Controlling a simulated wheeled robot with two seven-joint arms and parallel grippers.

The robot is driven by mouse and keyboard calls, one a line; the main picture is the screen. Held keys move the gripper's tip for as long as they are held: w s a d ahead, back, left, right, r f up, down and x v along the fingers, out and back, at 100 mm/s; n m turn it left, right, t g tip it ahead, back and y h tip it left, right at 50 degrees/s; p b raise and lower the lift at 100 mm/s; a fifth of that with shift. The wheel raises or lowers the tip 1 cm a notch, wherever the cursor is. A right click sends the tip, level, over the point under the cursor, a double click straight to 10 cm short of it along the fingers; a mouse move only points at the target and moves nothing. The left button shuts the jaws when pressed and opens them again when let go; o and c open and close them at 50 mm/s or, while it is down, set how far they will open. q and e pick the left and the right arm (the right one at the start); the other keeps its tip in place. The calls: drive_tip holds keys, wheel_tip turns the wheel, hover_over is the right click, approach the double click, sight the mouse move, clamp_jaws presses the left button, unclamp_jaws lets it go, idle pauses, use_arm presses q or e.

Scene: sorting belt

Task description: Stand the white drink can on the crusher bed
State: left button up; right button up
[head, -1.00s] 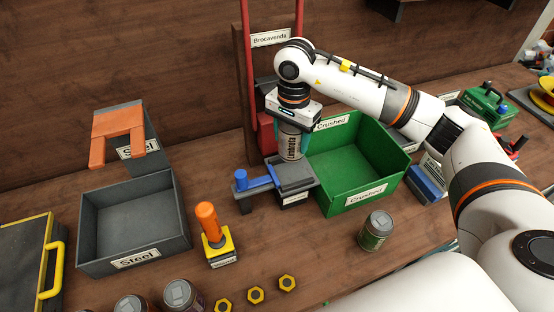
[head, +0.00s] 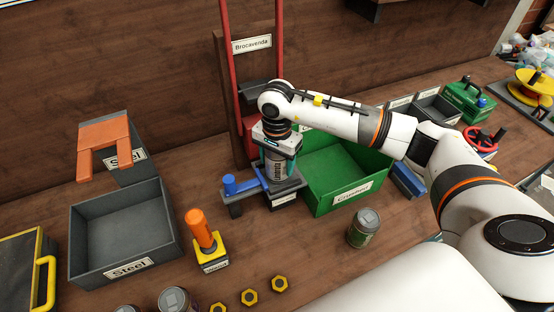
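The white drink can (head: 276,171), pale with dark lettering, is upright in my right gripper (head: 277,162). The gripper points straight down, with its teal fingers on either side of the can. The can's base is at the dark grey crusher bed (head: 292,187); I cannot tell whether it touches the bed or sits just above it. The gripper hides the top of the can. The crusher, with red side rails (head: 227,68) and a "Brocavenda" sign, rises behind the bed. My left gripper is not in view.
A blue lever (head: 241,186) is left of the bed. The green "Crushed" bin (head: 349,196) is close on its right. A green-labelled can (head: 363,228) stands in front. An orange-handled stamp (head: 203,232) and grey "Steel" bin (head: 125,270) are to the left.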

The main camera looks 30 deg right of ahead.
sight(277, 158)
drive_tip(key=shift+o, duration=1.3)
drive_tip(key=shift+r, duration=0.45)
wheel_tip(277, 158, up, 11)
drive_tip(key=b, duration=0.3)
drive_tip(key=shift+r, duration=0.2)
